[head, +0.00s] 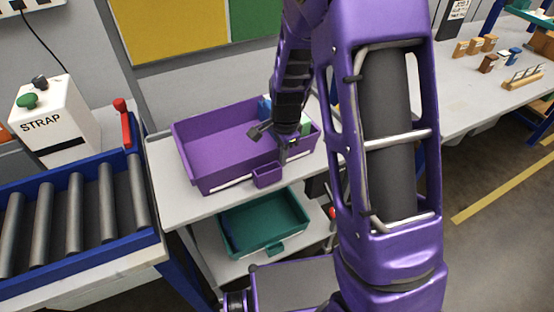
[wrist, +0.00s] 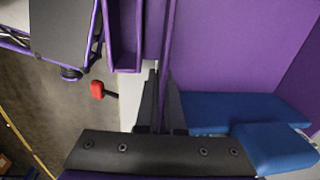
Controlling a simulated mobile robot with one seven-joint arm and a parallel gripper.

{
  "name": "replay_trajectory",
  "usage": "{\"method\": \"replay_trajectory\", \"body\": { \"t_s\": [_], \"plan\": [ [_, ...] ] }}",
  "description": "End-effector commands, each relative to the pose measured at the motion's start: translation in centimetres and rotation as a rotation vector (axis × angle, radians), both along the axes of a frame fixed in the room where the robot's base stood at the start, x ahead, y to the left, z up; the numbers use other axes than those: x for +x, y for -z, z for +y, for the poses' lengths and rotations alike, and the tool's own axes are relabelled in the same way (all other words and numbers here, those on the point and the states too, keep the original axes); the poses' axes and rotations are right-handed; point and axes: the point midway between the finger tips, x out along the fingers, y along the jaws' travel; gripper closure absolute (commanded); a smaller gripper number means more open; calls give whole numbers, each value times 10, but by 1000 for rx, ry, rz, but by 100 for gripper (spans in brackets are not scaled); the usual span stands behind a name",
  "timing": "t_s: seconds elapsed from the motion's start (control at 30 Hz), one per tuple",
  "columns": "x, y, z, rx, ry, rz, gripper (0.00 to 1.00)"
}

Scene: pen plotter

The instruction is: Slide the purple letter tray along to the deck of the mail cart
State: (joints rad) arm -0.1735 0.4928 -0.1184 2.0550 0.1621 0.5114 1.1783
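The purple letter tray (head: 215,145) lies flat on the light grey top (head: 170,185) of a two-level stand; I cannot tell whether this is the mail cart. The tray has a label strip and a small purple pocket (head: 267,176) on its front wall. My gripper (head: 284,152) points down at the front wall, right of the pocket in the head view. In the wrist view its dark fingers (wrist: 162,100) lie close on both sides of the thin purple wall (wrist: 168,50), with no clear gap. Blue items (wrist: 235,112) lie inside the tray.
A teal tray (head: 270,222) sits on the lower shelf. A blue-framed roller conveyor (head: 75,215) stands at left, with a red lever (head: 126,125) and a white STRAP machine (head: 55,120). A red knob (wrist: 97,89) shows beside the stand. A table (head: 450,95) with small items stands at right.

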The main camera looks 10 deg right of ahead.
Motion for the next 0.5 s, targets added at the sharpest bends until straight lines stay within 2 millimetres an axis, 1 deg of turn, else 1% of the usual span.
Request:
{"method": "replay_trajectory", "body": {
  "t_s": [0.2, 0.5],
  "plan": [
    [5, 0, -8, 1, 1, -2, 100],
    [6, 0, -10, 0, 0, -1, 100]
  ]
}}
